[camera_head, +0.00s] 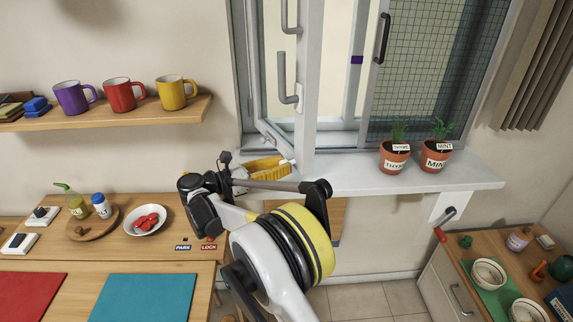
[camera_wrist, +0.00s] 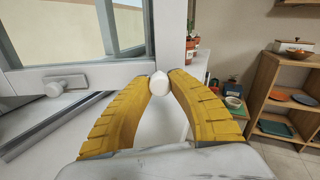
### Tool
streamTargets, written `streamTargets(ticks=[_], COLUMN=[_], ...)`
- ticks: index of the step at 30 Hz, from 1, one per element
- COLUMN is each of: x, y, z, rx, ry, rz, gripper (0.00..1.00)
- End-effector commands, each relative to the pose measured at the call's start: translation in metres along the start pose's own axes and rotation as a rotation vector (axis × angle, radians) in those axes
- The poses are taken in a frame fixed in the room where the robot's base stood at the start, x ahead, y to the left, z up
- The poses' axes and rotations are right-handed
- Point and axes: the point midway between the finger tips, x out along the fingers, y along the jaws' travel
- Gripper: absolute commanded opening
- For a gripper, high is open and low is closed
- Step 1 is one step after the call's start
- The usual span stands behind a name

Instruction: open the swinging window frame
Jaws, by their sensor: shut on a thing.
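The swinging window frame (camera_head: 311,75) is white and stands at an angle to the wall, its bottom rail slanting out over the sill. It bears a grey handle (camera_head: 287,80). In the wrist view its upright (camera_wrist: 170,35) rises behind the fingertips. My gripper (camera_head: 285,163) is low by the frame's bottom corner, its yellow fingers partly hidden by my arm. In the wrist view my gripper (camera_wrist: 160,85) is closed around a small white rounded knob (camera_wrist: 160,82) in front of the upright. How the knob joins the frame is hidden.
Thyme (camera_head: 395,158) and mint (camera_head: 435,156) pots stand on the white sill (camera_head: 350,178), right of the frame. A meshed pane with a dark handle (camera_head: 384,38) is further right. A mug shelf (camera_head: 150,112) is at left. A grey catch (camera_wrist: 66,86) shows in the wrist view.

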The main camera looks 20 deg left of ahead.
Motion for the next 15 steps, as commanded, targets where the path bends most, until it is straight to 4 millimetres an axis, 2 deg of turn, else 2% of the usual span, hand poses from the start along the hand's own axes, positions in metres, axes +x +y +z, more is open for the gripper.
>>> streamTargets(ticks=[9,10,11,12,15], x=[0.0001,0.0001,0.0001,0.0002,0.0002], y=[0.0002,0.0002,0.0002,0.0002,0.0001], z=[0.0008,0.0008,0.0008,0.0007,0.0006], rx=[0.0,0.0,0.0,0.0,0.0], ry=[-0.001,-0.001,-0.001,-0.001,-0.001], rz=[0.0,0.0,0.0,0.0,0.0], gripper=[0.0,0.31,0.4,0.48,0.48])
